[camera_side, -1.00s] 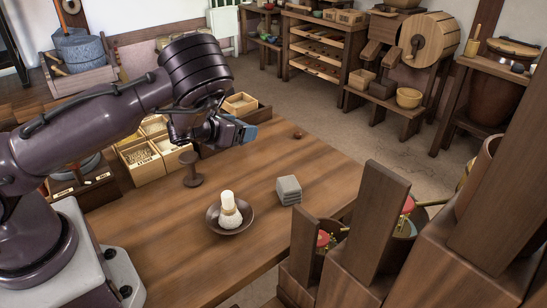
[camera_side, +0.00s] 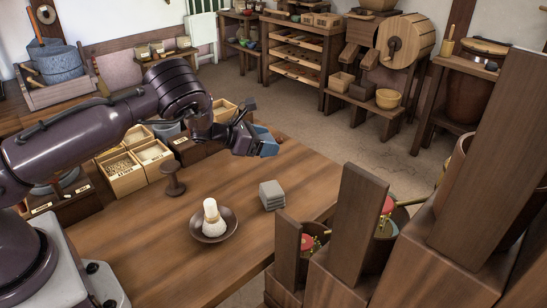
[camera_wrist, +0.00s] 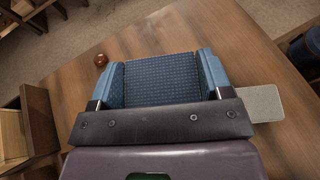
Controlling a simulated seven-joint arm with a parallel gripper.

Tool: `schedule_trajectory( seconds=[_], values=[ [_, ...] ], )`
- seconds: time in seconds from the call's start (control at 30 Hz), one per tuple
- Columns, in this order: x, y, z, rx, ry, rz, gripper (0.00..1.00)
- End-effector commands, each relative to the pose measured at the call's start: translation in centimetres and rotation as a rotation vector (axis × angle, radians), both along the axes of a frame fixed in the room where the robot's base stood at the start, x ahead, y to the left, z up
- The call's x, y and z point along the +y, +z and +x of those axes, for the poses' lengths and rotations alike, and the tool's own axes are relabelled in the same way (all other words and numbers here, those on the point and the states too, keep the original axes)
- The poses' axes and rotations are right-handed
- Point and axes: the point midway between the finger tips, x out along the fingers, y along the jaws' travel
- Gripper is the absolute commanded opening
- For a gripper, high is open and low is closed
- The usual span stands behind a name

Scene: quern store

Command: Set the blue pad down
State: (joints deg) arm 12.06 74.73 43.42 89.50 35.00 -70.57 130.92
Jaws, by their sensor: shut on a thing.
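The blue pad (camera_wrist: 162,78) is dark blue with a fine woven pattern. In the wrist view it lies between the two light blue fingers of my gripper (camera_wrist: 160,85), which is shut on it. In the side view my gripper (camera_side: 258,143) is above the far part of the wooden table (camera_side: 130,235), behind the stack of grey slabs (camera_side: 272,195). The pad cannot be told apart from the blue fingers there. In the wrist view a grey slab (camera_wrist: 264,104) shows to the right of the gripper.
Wooden boxes (camera_side: 125,180) line the left edge. A small brown round thing (camera_wrist: 101,60) lies near the far edge. Tall wooden posts (camera_side: 357,225) rise at right.

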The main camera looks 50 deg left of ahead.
Motion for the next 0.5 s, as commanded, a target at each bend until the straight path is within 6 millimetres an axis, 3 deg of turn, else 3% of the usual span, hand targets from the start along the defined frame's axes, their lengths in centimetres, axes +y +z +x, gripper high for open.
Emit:
schedule_trajectory(
  seconds=[0.03, 0.2, 0.43, 0.5],
  values=[
    [0.2, -1.2, 0.7, 0.002, 0.0, 0.001, 0.49],
    [0.4, -3.2, 2.5, 0.0, 0.0, 0.0, 0.49],
    [0.6, -4.4, 3.5, -0.001, 0.001, -0.001, 0.49],
    [0.6, -5.6, 3.5, 0.002, 0.002, -0.001, 0.49]
  ],
)
